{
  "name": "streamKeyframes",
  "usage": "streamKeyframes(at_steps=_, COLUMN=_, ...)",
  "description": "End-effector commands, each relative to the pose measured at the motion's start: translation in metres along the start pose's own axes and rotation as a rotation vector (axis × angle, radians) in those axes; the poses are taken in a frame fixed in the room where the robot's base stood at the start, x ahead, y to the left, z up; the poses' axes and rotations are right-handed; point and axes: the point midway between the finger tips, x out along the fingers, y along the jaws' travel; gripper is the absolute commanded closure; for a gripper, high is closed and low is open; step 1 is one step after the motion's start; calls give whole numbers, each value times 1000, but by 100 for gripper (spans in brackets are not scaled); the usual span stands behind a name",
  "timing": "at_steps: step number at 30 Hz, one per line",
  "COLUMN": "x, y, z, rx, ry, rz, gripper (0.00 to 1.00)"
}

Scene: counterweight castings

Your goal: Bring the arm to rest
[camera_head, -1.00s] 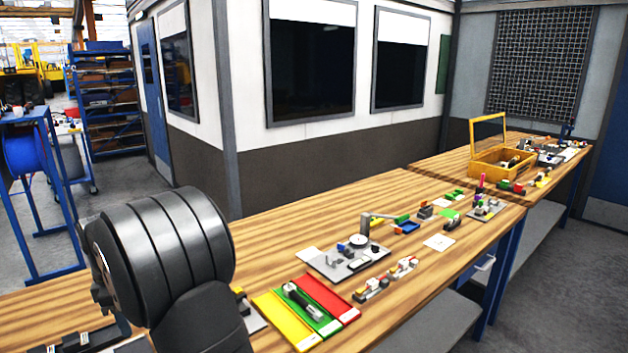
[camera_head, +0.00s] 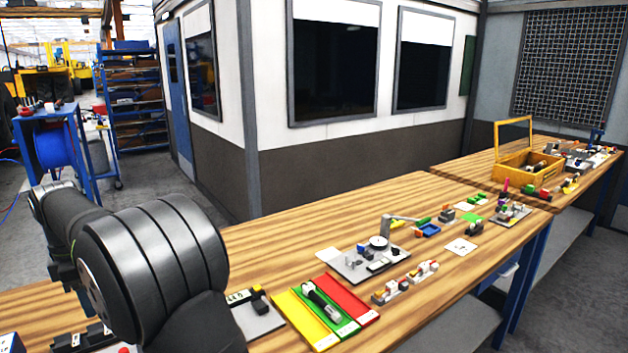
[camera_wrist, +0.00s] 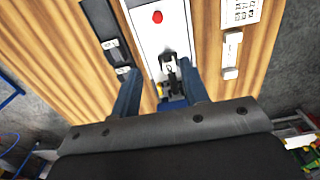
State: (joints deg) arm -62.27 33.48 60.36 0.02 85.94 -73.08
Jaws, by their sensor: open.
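My gripper (camera_wrist: 160,88) shows in the wrist view as two blue fingers standing apart, open, with nothing held between them. Below and beyond them is a white panel (camera_wrist: 150,38) with a red button (camera_wrist: 157,17) on the wooden bench (camera_wrist: 65,50). A dark part with a pale ring (camera_wrist: 170,66) lies past the fingertips, between them in the picture; I cannot tell its distance. In the head view my arm's dark links fill the lower left and my gripper is hidden.
The bench carries a yellow, green and red tray (camera_head: 355,307) with a dark part in it, a grey plate with a round disc (camera_head: 345,267), and several small blocks. A yellow open box (camera_head: 520,172) stands farther back. Bare wood shows behind the tray.

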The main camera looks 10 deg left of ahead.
Motion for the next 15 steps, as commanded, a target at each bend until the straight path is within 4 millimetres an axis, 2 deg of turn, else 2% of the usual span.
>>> streamKeyframes(at_steps=1, x=10, y=-1, z=3, rx=4, ry=-3, rz=-7, gripper=59)
streamKeyframes(at_steps=6, x=24, y=0, z=3, rx=4, ry=-2, rz=-5, gripper=59)
streamKeyframes(at_steps=15, x=28, y=0, z=3, rx=5, ry=-1, rz=-3, gripper=59)
